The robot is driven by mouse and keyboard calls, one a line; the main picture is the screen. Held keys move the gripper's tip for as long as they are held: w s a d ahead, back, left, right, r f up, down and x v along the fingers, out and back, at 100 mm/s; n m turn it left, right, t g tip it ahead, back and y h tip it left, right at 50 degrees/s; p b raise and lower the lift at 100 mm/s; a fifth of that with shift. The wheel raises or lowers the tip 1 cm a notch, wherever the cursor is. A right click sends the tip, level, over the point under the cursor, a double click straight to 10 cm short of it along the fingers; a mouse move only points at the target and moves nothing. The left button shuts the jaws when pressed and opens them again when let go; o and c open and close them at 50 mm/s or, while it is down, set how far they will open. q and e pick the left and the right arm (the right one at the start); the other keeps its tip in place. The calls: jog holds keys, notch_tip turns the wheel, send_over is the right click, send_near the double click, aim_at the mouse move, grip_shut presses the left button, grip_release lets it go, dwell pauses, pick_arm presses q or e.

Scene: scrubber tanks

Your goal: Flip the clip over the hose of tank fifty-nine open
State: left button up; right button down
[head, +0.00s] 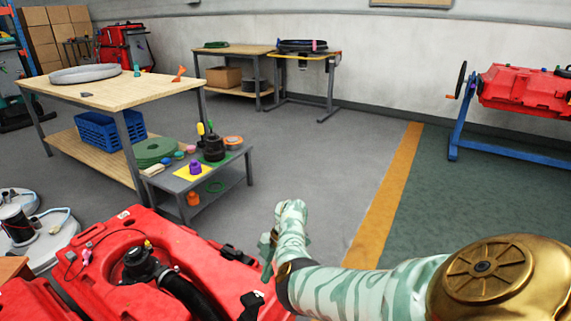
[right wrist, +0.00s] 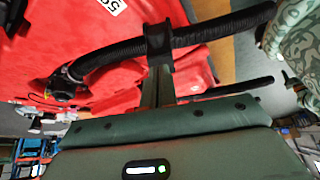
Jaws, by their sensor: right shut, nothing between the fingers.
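The red tank (head: 150,250) fills the lower left of the head view, with a black hose (head: 190,298) running from its round black fitting. In the right wrist view the tank (right wrist: 60,35) bears a white label, partly cut off. The hose (right wrist: 205,33) crosses the tank there, and a black clip (right wrist: 158,42) sits over it, seemingly closed. My right gripper (right wrist: 158,85) is shut and empty, its fingertips right by the clip; I cannot tell whether they touch. In the head view my right gripper (head: 268,246) is at the tank's right edge, fingertips unclear. My left gripper is out of view.
A low grey table (head: 235,165) with small items and a wooden workbench (head: 120,92) stand beyond the tank. Another red tank (head: 525,90) is on a blue stand at the right. The grey floor between is clear, with an orange stripe (head: 385,195).

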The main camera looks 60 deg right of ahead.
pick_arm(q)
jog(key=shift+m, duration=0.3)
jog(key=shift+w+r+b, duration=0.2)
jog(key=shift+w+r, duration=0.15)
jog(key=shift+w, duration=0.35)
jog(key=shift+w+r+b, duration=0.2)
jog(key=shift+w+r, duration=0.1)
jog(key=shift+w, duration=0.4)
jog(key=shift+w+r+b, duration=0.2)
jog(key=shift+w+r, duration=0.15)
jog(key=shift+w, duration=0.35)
pick_arm(e)
jog(key=s+d, duration=0.1)
jog(key=d, duration=0.5)
jog(key=shift+s, duration=0.3)
